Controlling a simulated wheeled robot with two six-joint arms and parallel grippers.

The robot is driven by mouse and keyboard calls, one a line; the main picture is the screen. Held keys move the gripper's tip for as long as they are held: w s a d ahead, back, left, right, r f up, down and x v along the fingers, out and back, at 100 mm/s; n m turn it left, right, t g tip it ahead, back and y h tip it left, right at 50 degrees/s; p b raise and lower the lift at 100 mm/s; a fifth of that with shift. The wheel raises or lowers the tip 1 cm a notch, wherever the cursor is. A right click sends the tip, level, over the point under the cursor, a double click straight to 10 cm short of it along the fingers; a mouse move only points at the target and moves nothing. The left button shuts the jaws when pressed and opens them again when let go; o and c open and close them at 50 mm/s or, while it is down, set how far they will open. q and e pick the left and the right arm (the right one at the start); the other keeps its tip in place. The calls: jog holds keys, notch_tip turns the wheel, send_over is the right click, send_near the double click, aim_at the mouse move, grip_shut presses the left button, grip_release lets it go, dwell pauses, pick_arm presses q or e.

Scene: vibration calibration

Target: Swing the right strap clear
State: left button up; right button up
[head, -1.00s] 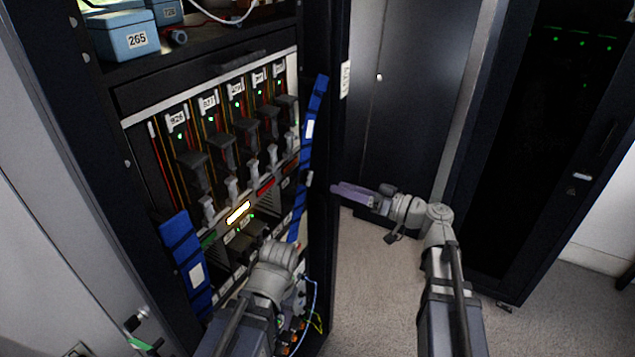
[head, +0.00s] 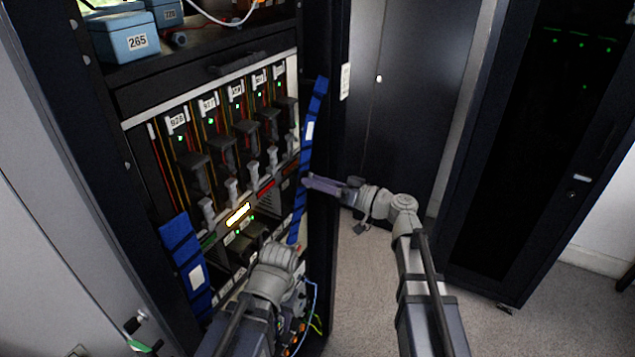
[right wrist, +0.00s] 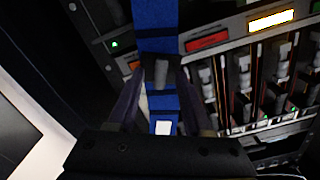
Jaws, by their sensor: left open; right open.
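The right strap (head: 316,105) is a long blue band with a white label, running down the right edge of the rack front. In the right wrist view the strap (right wrist: 157,20) runs between the fingers, with a small grey knob on it. My right gripper (head: 306,182) is open at the strap's right side; its fingers (right wrist: 162,98) stand on either side of the strap and knob. I cannot tell whether they touch. My left gripper (head: 283,248) is low in front of the rack, its fingertips mostly hidden by its own wrist.
A second blue strap (head: 180,245) hangs at the rack's left edge. Between the straps are several modules with grey levers (head: 232,190) and a lit yellow display (head: 238,215). Blue boxes (head: 125,38) sit on the shelf above. Floor (head: 365,265) is clear at right.

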jog(key=shift+c, duration=0.3)
grip_shut()
dwell(1.0)
